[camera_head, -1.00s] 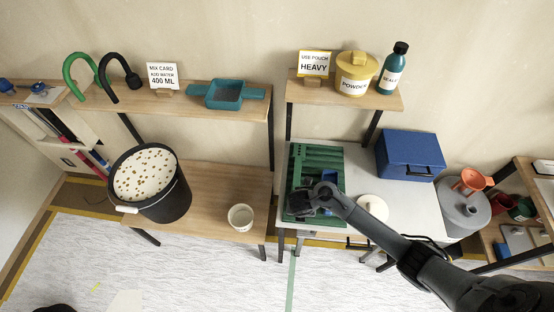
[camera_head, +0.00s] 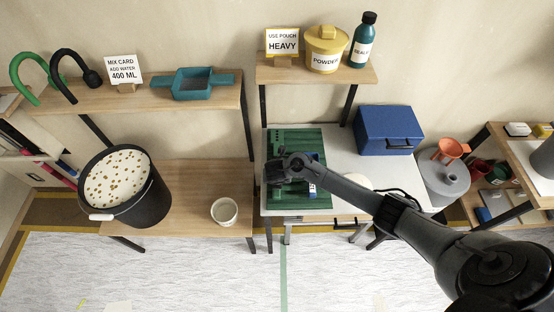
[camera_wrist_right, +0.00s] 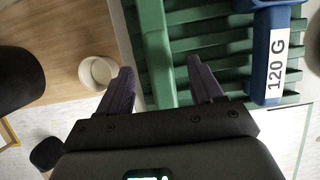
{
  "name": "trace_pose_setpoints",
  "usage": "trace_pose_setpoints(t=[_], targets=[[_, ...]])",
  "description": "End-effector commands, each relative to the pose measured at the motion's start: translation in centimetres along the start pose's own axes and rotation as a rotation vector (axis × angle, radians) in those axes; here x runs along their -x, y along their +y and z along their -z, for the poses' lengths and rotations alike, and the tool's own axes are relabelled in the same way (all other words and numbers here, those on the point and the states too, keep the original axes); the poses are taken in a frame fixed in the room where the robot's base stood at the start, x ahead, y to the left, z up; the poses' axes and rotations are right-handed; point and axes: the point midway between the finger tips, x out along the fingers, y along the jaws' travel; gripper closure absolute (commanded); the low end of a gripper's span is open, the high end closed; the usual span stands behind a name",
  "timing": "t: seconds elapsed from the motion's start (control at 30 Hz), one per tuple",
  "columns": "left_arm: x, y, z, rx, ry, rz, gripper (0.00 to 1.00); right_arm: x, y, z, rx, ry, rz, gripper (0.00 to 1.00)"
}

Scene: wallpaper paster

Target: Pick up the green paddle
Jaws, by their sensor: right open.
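A slatted green rack (camera_head: 314,140) lies on the white table. In the right wrist view its raised green side bar (camera_wrist_right: 153,45) runs between my fingers. No separate paddle shape stands out there; I cannot tell whether this bar is the green paddle. A hooked green piece (camera_head: 17,72) hangs over the left shelf. My right gripper (camera_head: 277,173) is over the rack's left side, and the right wrist view shows its two fingers (camera_wrist_right: 160,76) open, one on each side of the bar. I cannot tell whether they touch it. My left gripper is not in view.
A blue item labelled 120 G (camera_wrist_right: 269,45) lies on the rack, right of my fingers. A white cup (camera_head: 224,211) and a black bucket (camera_head: 150,205) stand on the lower wooden shelf. A blue box (camera_head: 388,130) stands behind right. My right forearm crosses the table's front.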

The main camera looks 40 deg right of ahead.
Motion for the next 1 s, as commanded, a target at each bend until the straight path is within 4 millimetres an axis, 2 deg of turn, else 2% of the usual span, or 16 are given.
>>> trace_pose_setpoints(t=[0.23,0.6,0.93,1.0], targets=[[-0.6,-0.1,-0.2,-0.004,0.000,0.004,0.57,-3.2,0.1,0.1,0.000,0.002,0.002,0.34],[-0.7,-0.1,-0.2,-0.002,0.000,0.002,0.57,-3.9,0.1,-0.1,0.000,0.000,0.000,0.36],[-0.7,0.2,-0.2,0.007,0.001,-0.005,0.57,-3.9,0.1,0.0,0.000,0.000,0.000,0.86],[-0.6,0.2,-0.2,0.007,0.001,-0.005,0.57,-3.8,0.1,-0.1,-0.001,-0.001,-0.001,0.90]])
